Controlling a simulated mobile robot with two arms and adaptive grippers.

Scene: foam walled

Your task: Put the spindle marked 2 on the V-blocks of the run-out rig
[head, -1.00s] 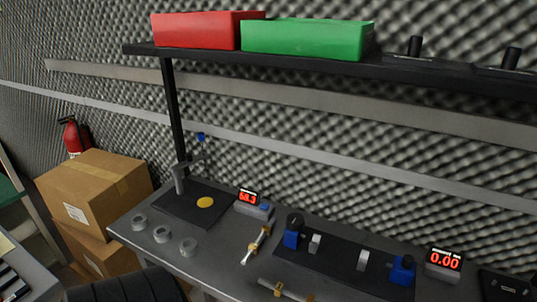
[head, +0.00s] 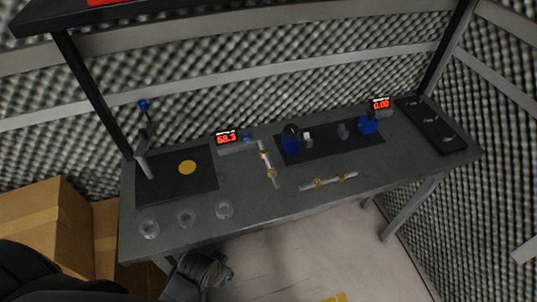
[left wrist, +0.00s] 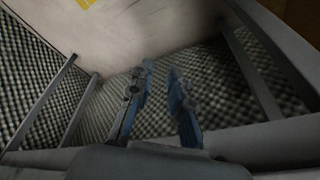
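Two pale spindles with brass-coloured collars lie on the grey bench in the head view. One spindle (head: 265,156) lies lengthwise left of the run-out rig; the other spindle (head: 329,182) lies crosswise near the front edge. No number is readable on either. The run-out rig (head: 323,149) has a dark base, two blue end units and two small grey V-blocks (head: 308,138) (head: 343,131), with nothing across them. My left gripper (left wrist: 157,75) is open and empty in the left wrist view, with floor and foam wall beyond. My right gripper is not in view.
A dark mat (head: 205,187) with a yellow disc and a stand is at the bench's left. Red displays (head: 227,139) (head: 380,104) stand behind. A black tray (head: 431,124) is at the right. Cardboard boxes (head: 45,228) stand left.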

